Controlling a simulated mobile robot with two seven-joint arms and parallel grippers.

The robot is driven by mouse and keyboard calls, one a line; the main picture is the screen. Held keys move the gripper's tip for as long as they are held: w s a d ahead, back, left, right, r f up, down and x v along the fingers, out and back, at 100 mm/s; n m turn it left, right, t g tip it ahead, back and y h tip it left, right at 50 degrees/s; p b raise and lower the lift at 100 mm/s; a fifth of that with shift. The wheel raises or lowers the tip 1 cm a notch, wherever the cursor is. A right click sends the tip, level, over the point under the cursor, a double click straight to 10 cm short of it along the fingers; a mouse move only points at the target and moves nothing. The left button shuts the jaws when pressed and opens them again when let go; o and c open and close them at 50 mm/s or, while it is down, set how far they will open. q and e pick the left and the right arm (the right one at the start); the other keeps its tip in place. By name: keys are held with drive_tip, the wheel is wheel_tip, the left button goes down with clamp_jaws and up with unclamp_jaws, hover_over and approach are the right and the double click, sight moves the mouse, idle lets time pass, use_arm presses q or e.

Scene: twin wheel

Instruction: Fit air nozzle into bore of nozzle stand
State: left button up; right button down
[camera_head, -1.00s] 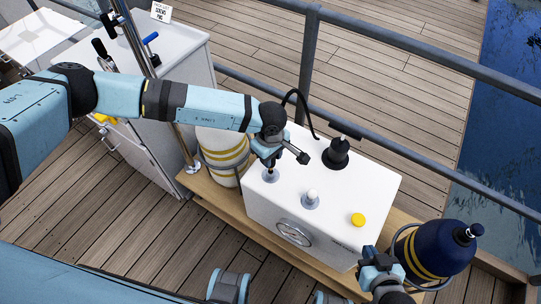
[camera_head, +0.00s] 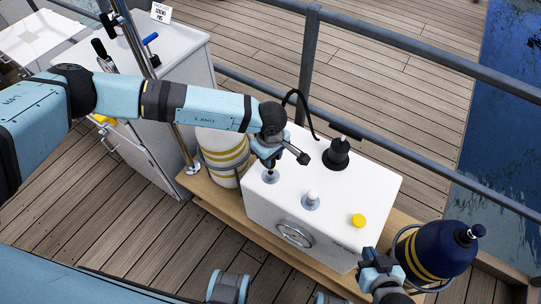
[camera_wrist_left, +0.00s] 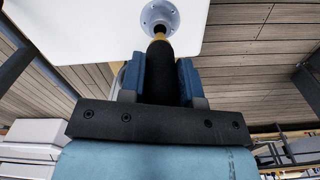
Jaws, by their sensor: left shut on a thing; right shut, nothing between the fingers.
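The air nozzle (camera_wrist_left: 159,72), a black cylinder with a brass tip, is clamped between the blue fingers of my left gripper (camera_wrist_left: 160,80). My left gripper also shows in the head view (camera_head: 268,161), above the left part of the white box. The nozzle stand (camera_wrist_left: 160,15) is a pale round flange with a dark bore. In the head view the stand (camera_head: 270,178) sits directly below my left gripper. The brass tip overlaps the bore's near edge; I cannot tell whether it is inside. My right gripper (camera_head: 371,259) is shut and empty, low at the right.
The white box (camera_head: 362,188) carries a second pale fitting (camera_head: 310,202), a yellow cap (camera_head: 358,220) and a black fitting (camera_head: 337,154) with a black hose (camera_head: 299,100). A blue cylinder (camera_head: 438,251) stands right, a striped cylinder (camera_head: 223,155) left. A railing (camera_head: 420,46) runs behind.

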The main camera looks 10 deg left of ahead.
idle(0.5)
use_arm(q)
drive_tip(key=shift+f+b, duration=0.15)
drive_tip(key=shift+b, duration=0.25)
drive_tip(key=shift+f+b, duration=0.3)
drive_tip(key=shift+f, duration=0.05)
drive_tip(key=shift+f+b, duration=0.7)
drive_tip(key=shift+f, duration=0.05)
drive_tip(key=shift+f+b, duration=0.45)
drive_tip(key=o, duration=1)
